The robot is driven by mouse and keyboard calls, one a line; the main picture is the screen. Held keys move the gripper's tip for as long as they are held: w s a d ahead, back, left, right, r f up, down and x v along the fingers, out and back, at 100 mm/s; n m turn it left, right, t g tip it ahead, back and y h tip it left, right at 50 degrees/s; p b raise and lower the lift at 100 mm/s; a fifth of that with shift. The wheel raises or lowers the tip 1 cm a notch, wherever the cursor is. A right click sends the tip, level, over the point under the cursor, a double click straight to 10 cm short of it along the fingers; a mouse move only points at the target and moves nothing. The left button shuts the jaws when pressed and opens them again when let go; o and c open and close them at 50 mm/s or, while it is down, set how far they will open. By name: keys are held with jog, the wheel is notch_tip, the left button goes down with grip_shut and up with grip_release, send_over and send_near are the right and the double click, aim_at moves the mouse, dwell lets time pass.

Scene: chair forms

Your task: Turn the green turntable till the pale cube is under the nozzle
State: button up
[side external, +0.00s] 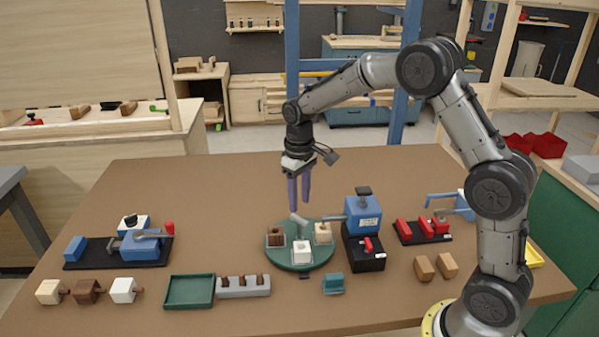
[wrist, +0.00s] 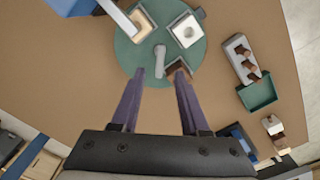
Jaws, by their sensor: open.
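The round green turntable (side external: 300,266) lies mid-table; its green disc (wrist: 132,58) also shows in the wrist view. On it stand a white cube (side external: 302,253) at the front, a dark brown cube (side external: 275,238) at left and a pale tan cube (side external: 323,236) at right. A grey peg or handle (wrist: 160,62) rises near the disc's middle. A blue machine (side external: 363,216) stands at right; its grey nozzle arm (side external: 334,218) reaches over the disc's edge, its end at or above the tan cube (wrist: 144,20). My gripper (side external: 299,207) is open and empty, its purple fingers above the disc.
A green tray (side external: 190,291) and a grey rack (side external: 243,287) with brown pegs lie front left. A teal block (side external: 333,284) lies in front of the disc. Red clamps (side external: 423,229) stand at right, a blue vise (side external: 140,244) at left. The table behind the turntable is clear.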

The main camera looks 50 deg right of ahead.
notch_tip(320, 180, up, 9)
dwell(0.3)
jog(key=s+a+r+t, duration=0.3)
jog(key=s+r, duration=0.9)
jog(key=s+a+f+t, duration=0.1)
jog(key=s+f, duration=0.3)
jog(key=s, duration=0.4)
jog(key=s+a+f+t, duration=0.1)
jog(key=s+f, duration=0.3)
jog(key=s, duration=0.4)
jog(key=shift+f+t, duration=0.3)
jog(key=shift+s, duration=0.1)
